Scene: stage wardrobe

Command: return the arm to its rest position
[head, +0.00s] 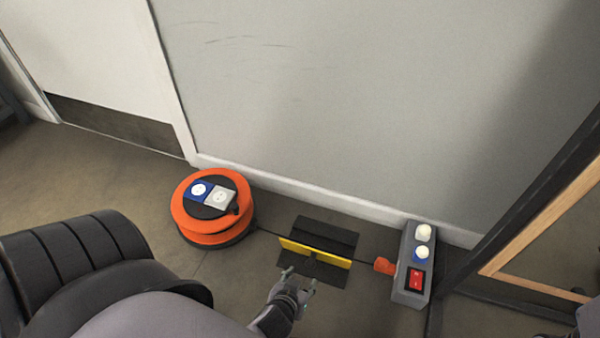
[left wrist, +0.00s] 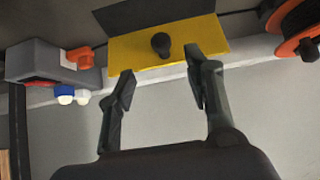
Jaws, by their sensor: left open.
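My left gripper (head: 299,280) is in the lower middle of the head view, low over the floor, just in front of a black cable cover with a yellow panel (head: 300,247). Its two fingers are spread apart and hold nothing. In the left wrist view the open fingers (left wrist: 160,74) point at the yellow panel (left wrist: 130,47), which has a dark knob (left wrist: 160,44) on it. The knob shows between the fingers, apart from them. My left arm comes in from the lower left of the head view. My right gripper is not in view.
An orange cable reel (head: 207,232) stands left of the cover. A grey socket box (head: 405,295) with a red switch (head: 415,280) and an orange plug (head: 384,265) is to the right. Behind runs a grey wall (head: 370,90). A dark and wooden frame (head: 545,215) stands far right.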

